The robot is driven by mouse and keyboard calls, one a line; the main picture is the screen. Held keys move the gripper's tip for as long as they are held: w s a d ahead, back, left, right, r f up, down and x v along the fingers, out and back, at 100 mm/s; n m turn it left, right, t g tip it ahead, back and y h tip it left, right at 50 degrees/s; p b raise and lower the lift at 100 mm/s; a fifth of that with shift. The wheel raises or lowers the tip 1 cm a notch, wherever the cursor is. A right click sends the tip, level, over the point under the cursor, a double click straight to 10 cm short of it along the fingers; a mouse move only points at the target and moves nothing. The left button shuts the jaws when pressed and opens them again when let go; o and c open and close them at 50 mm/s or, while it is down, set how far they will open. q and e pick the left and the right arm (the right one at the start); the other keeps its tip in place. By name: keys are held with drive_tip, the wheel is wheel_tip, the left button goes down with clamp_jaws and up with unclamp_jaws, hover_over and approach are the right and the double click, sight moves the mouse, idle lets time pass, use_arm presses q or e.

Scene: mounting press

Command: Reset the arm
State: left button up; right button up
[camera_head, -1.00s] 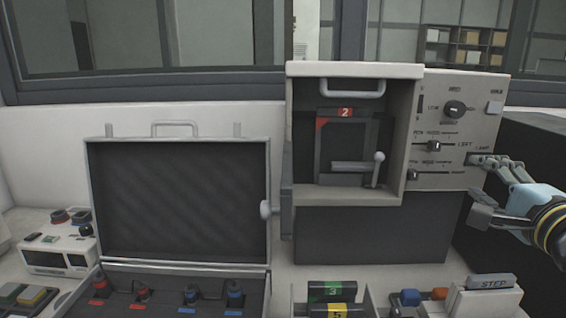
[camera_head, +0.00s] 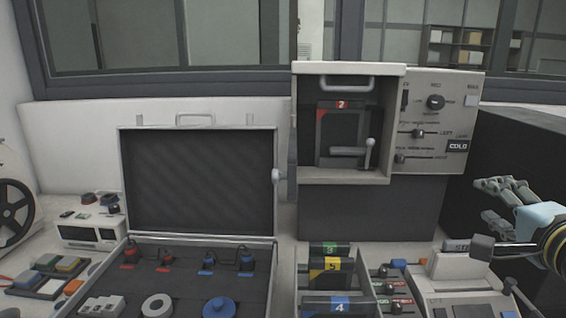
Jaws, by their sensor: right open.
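My right gripper (camera_head: 492,204) is open and empty at the right side of the head view. It is apart from the press's control panel (camera_head: 436,125), in front of the dark block beside it. The mounting press (camera_head: 300,130) stands at the back centre, its front opening showing a plate marked 2 (camera_head: 342,105) and a grey lever (camera_head: 369,154). The panel carries a round knob, sliders and a dark label reading COLD (camera_head: 457,146). My left gripper is not in view.
An open case (camera_head: 198,231) with red and blue plugs lies at centre left. Numbered cartridges (camera_head: 330,265) stand in a rack at the front centre. A white device (camera_head: 460,268) sits at front right, below my right gripper. A reel (camera_head: 14,205) stands at far left.

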drive_tip(key=s+a+f+n+g, duration=0.35)
drive_tip(key=s+f+n, duration=0.2)
drive_tip(key=s, duration=0.35)
drive_tip(key=s+a+f+n+g+y, duration=0.1)
drive_tip(key=s+a+f+n+g, duration=0.1)
drive_tip(key=s+f+n+g, duration=0.5)
drive_tip(key=s+a+f+n+g, duration=0.2)
drive_tip(key=s+n, duration=0.3)
drive_tip(key=s, duration=0.6)
wheel_tip(320, 180, down, 36)
drive_tip(key=s+d+g+b, duration=0.2)
drive_tip(key=s+d+b, duration=0.1)
drive_tip(key=b, duration=0.7)
use_arm(q)
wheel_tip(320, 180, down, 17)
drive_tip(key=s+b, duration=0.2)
drive_tip(key=b, duration=0.5)
use_arm(e)
drive_tip(key=s+f, duration=0.9)
drive_tip(key=f, duration=0.2)
drive_tip(key=s+f+g, duration=0.1)
drive_tip(key=s+f, duration=0.8)
drive_tip(key=f, duration=0.3)
drive_tip(key=shift+s+d+f, duration=0.15)
drive_tip(key=shift+d+f, duration=0.05)
drive_tip(key=shift+d, duration=0.05)
